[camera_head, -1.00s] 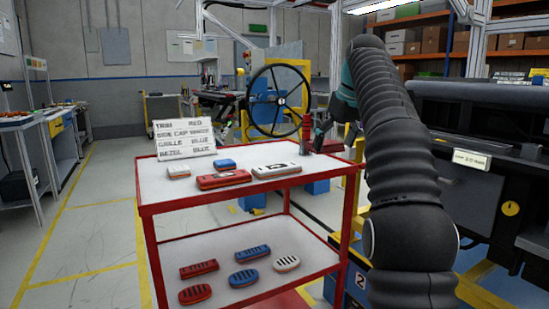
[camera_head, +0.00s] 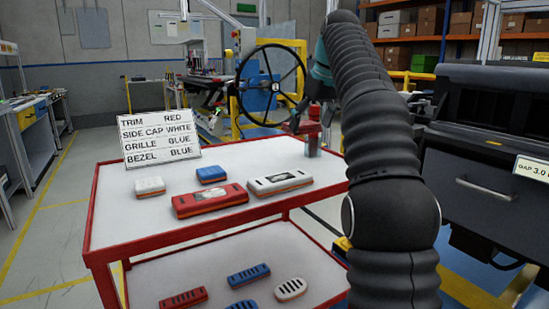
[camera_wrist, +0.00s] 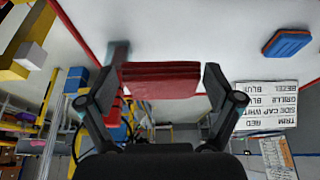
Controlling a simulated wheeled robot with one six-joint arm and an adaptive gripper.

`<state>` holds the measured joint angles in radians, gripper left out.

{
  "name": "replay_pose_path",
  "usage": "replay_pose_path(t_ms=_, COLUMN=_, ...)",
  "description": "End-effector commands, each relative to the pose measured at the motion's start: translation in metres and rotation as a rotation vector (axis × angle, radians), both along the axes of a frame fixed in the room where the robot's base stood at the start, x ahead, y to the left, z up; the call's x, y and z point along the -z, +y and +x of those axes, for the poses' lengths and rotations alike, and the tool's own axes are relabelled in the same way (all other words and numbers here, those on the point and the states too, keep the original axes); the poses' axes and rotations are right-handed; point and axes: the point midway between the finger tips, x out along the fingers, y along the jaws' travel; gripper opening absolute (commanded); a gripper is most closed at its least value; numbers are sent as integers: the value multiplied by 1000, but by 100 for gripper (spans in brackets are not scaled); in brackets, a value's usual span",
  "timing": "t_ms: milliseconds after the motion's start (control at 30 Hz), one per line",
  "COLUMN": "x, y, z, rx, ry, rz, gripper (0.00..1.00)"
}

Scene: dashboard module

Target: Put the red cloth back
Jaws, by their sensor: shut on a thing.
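The red cloth (camera_wrist: 160,80) looks like a folded, layered block and sits between the two fingers of my gripper (camera_wrist: 161,85) in the wrist view. In the head view my gripper (camera_head: 308,116) is at the far right corner of the red-framed table, partly hidden by my arm. The red cloth (camera_head: 311,128) shows there as a small red patch at the fingers, with a greyish patch beneath it. I cannot tell whether the cloth touches the tabletop.
The table (camera_head: 270,215) holds a white block (camera_head: 149,187), a blue block (camera_head: 211,174), a red piece (camera_head: 209,200) and a white piece (camera_head: 280,181). A sign (camera_head: 159,138) stands behind them. The dark dashboard module (camera_head: 480,180) is at right. More pieces lie on the lower shelf.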

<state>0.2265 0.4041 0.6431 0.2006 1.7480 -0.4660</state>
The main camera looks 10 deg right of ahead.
Motion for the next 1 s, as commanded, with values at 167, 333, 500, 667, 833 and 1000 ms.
replay_pose_path(t_ms=167, x=24, y=36, z=14, rx=-6, ry=3, rz=0, gripper=53)
replay_pose_path(t_ms=333, x=43, y=64, z=25, rx=-6, ry=1, rz=-1, gripper=53)
replay_pose_path(t_ms=500, x=50, y=78, z=31, rx=-5, ry=1, rz=0, gripper=53)
replay_pose_path(t_ms=667, x=64, y=80, z=32, rx=-4, ry=2, rz=0, gripper=53)
replay_pose_path(t_ms=833, x=87, y=81, z=31, rx=-4, ry=2, rz=0, gripper=53)
replay_pose_path(t_ms=1000, x=92, y=80, z=31, rx=-4, ry=1, rz=-1, gripper=53)
